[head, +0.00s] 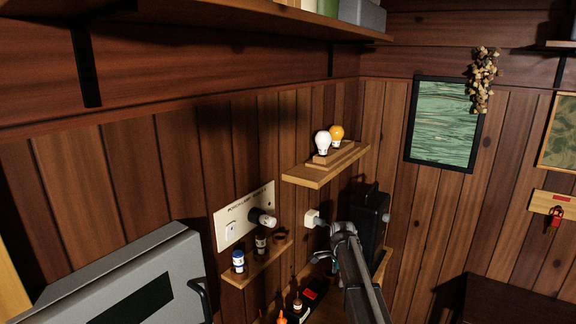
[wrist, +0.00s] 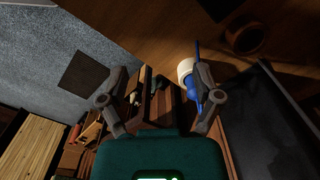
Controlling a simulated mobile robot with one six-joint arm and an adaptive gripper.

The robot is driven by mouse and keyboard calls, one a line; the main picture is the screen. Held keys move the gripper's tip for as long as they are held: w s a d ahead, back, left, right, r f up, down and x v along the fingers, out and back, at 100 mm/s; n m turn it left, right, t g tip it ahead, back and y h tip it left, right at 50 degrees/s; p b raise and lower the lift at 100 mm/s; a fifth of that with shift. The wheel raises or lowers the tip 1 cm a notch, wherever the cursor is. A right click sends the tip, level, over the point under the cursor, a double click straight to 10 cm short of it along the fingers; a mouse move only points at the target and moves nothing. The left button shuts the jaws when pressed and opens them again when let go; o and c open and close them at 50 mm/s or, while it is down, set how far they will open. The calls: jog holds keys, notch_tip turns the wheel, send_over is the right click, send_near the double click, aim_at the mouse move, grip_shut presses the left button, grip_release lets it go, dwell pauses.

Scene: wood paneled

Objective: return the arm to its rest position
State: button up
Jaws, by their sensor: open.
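My gripper (wrist: 160,98) is open in the wrist view, its two grey fingers spread wide with nothing held between them. In the head view my arm (head: 346,238) reaches up from the bottom edge and bends near the small wall shelf (head: 262,267). The blue bottle (head: 238,261) stands upright at the left end of that shelf.
Dark bottles (head: 261,245) stand beside the blue one under a wall panel (head: 244,212). A higher shelf (head: 325,168) holds two bulbs. A grey metal box (head: 125,280) is at lower left, and a black case (head: 371,220) stands just behind my arm.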

jog(key=s+f+n+b, duration=0.1)
jog(key=s+n, duration=1.4)
jog(key=s, duration=1.4)
jog(key=shift+a+n, duration=0.2)
jog(key=shift+n, duration=0.2)
jog(key=shift+w+f, duration=0.1)
dwell(0.7)
